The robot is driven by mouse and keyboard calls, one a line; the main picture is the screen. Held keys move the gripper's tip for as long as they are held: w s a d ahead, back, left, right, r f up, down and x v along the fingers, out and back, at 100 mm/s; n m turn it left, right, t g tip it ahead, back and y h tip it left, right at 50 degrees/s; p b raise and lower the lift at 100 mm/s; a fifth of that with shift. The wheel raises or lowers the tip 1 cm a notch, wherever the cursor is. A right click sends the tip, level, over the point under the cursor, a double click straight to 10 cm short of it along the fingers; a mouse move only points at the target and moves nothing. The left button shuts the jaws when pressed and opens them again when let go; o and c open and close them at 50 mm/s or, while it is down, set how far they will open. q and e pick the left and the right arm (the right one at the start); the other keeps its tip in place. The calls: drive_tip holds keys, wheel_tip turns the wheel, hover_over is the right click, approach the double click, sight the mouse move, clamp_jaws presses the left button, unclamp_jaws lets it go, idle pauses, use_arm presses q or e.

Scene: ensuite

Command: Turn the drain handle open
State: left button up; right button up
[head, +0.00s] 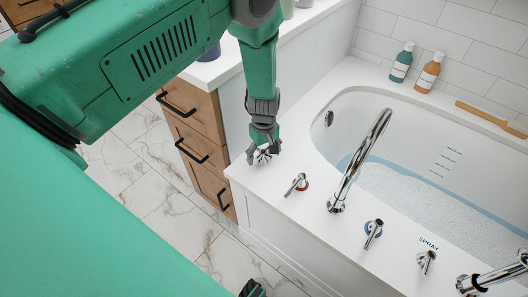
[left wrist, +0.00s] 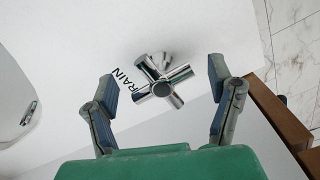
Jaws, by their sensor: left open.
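The drain handle (left wrist: 162,82) is a chrome cross-shaped knob on the white tub deck, with the partly covered label "DRAIN" beside it in the left wrist view. In the head view it shows as small chrome parts (head: 263,156) at the deck's near-left corner, partly hidden by my gripper. My left gripper (head: 262,148) points down over it. In the left wrist view the open fingers (left wrist: 162,88) stand on either side of the handle, with visible gaps; no contact shows. My right gripper is not visible.
A red-ringed tap handle (head: 296,184), the tall chrome spout (head: 360,160), a blue-ringed handle (head: 373,233) and a spray handle (head: 426,261) stand along the deck. The tub (head: 335,98) holds water. A wooden drawer cabinet (head: 195,140) stands close left of the gripper.

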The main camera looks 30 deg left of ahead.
sight(264, 152)
use_arm(q)
drive_tip(key=shift+w+r, duration=0.15)
drive_tip(key=shift+r, duration=0.25)
wheel_tip(264, 152, up, 11)
drive_tip(key=shift+a, duration=0.1)
idle(0.3)
drive_tip(key=s+a+f+m+y, duration=0.1)
drive_tip(key=s+f+m, duration=0.65)
drive_tip(key=s, duration=0.65)
drive_tip(key=s+d+f+m, duration=0.1)
drive_tip(key=s+d+m, duration=0.1)
drive_tip(key=s, duration=0.6)
drive_tip(key=s+d+f+m+h, duration=0.1)
drive_tip(key=s+m, duration=0.3)
drive_tip(key=s, duration=0.4)
drive_tip(key=shift+d+f+t, duration=0.3)
drive_tip(key=shift+d+f, duration=0.1)
drive_tip(key=shift+d, duration=0.2)
